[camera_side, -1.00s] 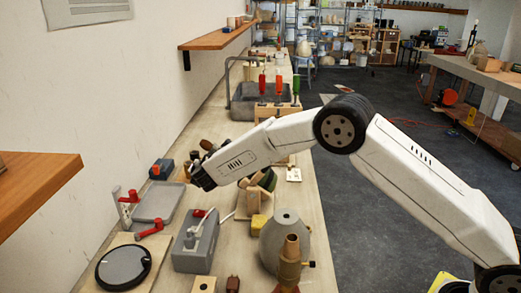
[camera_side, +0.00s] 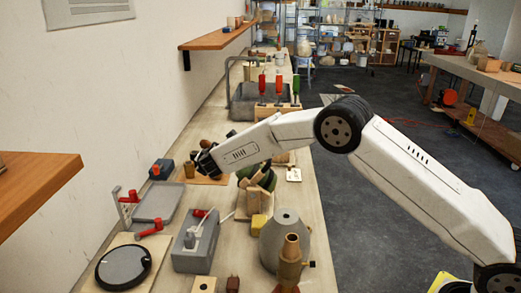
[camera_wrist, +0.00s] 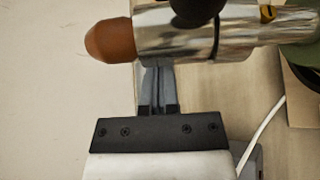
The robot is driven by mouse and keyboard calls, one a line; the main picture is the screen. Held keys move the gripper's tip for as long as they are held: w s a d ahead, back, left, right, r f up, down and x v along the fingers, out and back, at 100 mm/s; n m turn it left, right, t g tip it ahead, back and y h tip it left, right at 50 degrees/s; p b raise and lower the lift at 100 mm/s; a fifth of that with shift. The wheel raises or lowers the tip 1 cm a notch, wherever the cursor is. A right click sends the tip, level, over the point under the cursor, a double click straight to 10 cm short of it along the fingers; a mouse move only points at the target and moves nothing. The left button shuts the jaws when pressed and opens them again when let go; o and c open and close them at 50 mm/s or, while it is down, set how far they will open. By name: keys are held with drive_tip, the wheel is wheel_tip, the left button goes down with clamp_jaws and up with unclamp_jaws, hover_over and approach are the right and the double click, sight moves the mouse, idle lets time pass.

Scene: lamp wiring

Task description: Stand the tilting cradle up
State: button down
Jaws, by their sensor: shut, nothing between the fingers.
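My gripper (camera_side: 205,165) is above the left-middle of the bench in the side view. In the wrist view its two grey fingers (camera_wrist: 155,90) are together with nothing between them. A chrome cylinder (camera_wrist: 180,42) with a brown rounded end lies across the view at the fingertips and hides their tips. I cannot tell whether they touch it. A pale wooden piece that looks like the cradle (camera_side: 254,199) leans at an angle with a dark green part (camera_side: 262,178) at its top, to the right of my gripper. My wrist partly hides the space behind it.
A grey box (camera_side: 196,243) with a white cord stands nearer the camera; a white cord (camera_wrist: 262,132) also shows in the wrist view. A grey tray (camera_side: 158,203) lies left.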

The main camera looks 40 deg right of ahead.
drive_tip(key=shift+s+d+r, duration=0.15)
drive_tip(key=shift+d+r, duration=0.1)
drive_tip(key=shift+r, duration=0.2)
drive_tip(key=shift+s+d+r, duration=0.15)
drive_tip(key=shift+d+r, duration=0.05)
drive_tip(key=shift+r, duration=0.2)
idle(0.6)
drive_tip(key=s+d+r, duration=0.7)
drive_tip(key=s+d, duration=0.1)
idle(1.2)
drive_tip(key=shift+s+d, duration=0.2)
drive_tip(key=shift+d, duration=0.05)
idle(0.5)
drive_tip(key=shift+w+a, duration=1.05)
drive_tip(key=shift+a, duration=1)
drive_tip(key=s+a, duration=0.2)
drive_tip(key=s, duration=0.7)
drive_tip(key=shift+s, duration=0.4)
